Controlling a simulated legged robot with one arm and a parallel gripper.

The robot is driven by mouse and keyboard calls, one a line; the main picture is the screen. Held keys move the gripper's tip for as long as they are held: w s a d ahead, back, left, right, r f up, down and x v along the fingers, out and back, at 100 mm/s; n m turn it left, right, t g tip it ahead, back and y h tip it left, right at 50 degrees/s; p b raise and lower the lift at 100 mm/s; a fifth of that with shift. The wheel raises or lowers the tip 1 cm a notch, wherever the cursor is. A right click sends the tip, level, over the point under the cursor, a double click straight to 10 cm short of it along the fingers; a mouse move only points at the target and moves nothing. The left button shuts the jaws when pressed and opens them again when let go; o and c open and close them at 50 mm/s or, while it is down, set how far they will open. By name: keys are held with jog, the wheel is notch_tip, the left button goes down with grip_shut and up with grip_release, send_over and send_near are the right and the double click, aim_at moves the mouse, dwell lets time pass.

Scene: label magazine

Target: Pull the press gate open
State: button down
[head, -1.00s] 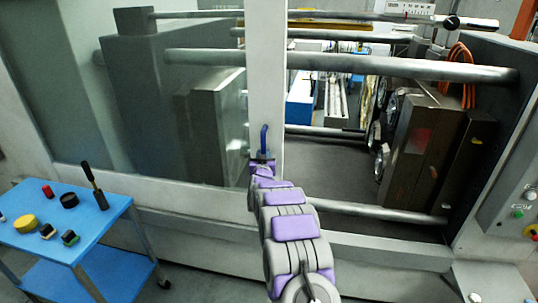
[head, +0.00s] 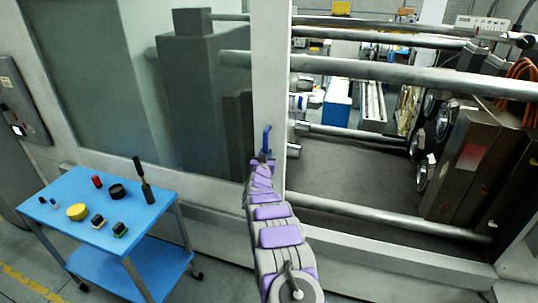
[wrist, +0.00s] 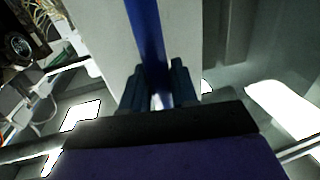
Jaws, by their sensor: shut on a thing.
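The press gate (head: 270,60) is a sliding door with a pale grey frame and a glass panel (head: 130,90). Its upright edge stands in the middle of the head view, with an open gap to its right. A blue handle (head: 266,138) is fixed on that edge. My gripper (head: 263,161) is shut on the handle. In the wrist view, my gripper's dark fingers (wrist: 160,88) sit on both sides of the blue handle (wrist: 147,30), against the pale gate frame (wrist: 105,40). The handle's lower part is hidden by the gripper.
A blue cart (head: 75,190) stands left of my arm, with a yellow roll (head: 77,212), small pots and a dark-handled tool (head: 142,180) on top. Inside the press are steel bars (head: 400,72) and a brown mould block (head: 465,165). A control panel (head: 20,105) is at far left.

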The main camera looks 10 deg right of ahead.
jog(key=shift+w+a+f, duration=0.1)
jog(key=shift+w+a, duration=0.05)
jog(key=shift+a, duration=0.25)
jog(key=c, duration=1)
grip_release()
jog(key=shift+d, duration=0.15)
jog(key=shift+c, duration=0.2)
jog(key=v, duration=1.7)
jog(key=shift+b, duration=0.4)
